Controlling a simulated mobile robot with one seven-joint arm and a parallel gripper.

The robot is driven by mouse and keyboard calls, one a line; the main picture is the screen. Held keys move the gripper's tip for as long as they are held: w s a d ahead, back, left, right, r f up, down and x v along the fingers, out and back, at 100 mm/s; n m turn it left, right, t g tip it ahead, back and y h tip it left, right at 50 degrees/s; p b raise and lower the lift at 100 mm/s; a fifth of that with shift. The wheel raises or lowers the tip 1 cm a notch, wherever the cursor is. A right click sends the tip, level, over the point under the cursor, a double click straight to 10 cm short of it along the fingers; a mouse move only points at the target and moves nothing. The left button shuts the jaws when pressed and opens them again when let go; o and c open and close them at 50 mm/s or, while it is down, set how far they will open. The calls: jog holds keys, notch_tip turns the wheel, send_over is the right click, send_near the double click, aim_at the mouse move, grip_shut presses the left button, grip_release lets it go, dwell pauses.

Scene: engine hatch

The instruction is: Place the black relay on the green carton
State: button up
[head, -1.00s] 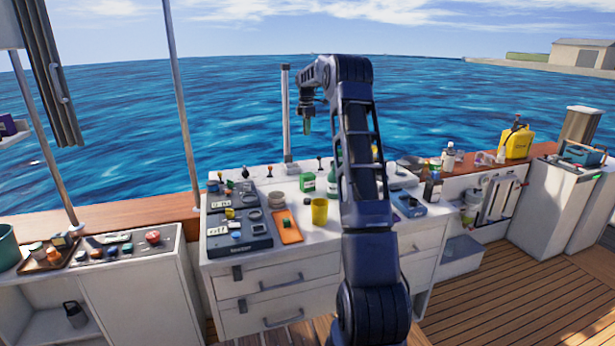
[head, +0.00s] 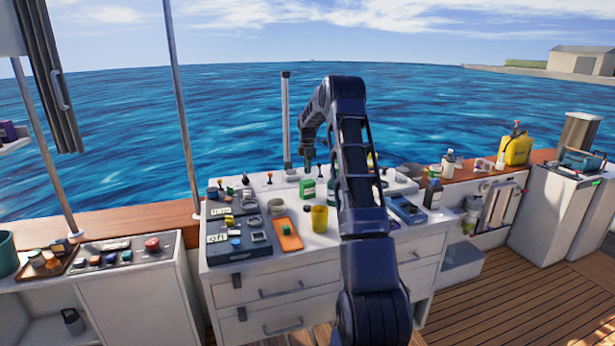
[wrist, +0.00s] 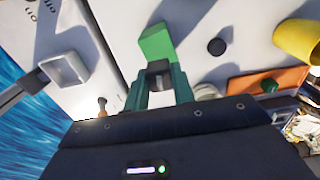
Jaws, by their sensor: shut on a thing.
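The green carton (head: 307,188) stands on the white counter top, left of my forearm in the head view. In the wrist view the carton (wrist: 156,43) shows just beyond my fingertips. My gripper (head: 308,162) points down above the carton. In the wrist view my gripper (wrist: 159,85) is shut on the black relay (wrist: 158,68), a small dark block between the two fingers. The relay lies in line with the carton's near edge in that view; I cannot tell whether they touch. The relay is too small to make out in the head view.
A yellow cup (head: 319,218) and an orange tray (head: 286,236) stand in front of the carton. A small black round piece (wrist: 216,46) lies beside it. A dark bottle stands close on its right, partly behind my arm. A pole (head: 286,120) rises behind.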

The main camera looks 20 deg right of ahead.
aim_at(307, 181)
jog(key=shift+f, duration=2.15)
jog(key=shift+f, duration=0.1)
jog(key=o, duration=1)
